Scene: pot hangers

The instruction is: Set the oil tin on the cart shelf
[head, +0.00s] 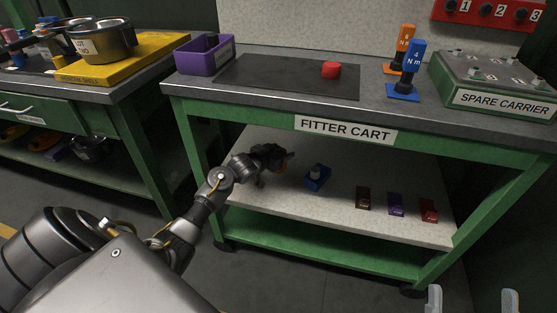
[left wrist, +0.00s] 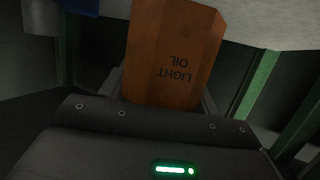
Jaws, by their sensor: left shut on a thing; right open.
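The oil tin is orange with the words LIGHT OIL and fills the upper middle of the left wrist view (left wrist: 172,50). My left gripper (head: 283,161) is shut on it, inside the opening under the cart top. The pale cart shelf (head: 325,206) lies under the sign FITTER CART. The gripper is over its left part; I cannot tell if the tin touches the shelf. My right gripper (head: 472,301) is open and empty at the bottom right edge.
On the shelf, a blue holder (head: 317,178) stands right of the tin, then brown (head: 363,198), purple (head: 396,204) and red (head: 429,210) blocks. The green cart leg (head: 197,175) and top edge frame the opening. Bare shelf lies in front of the holder.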

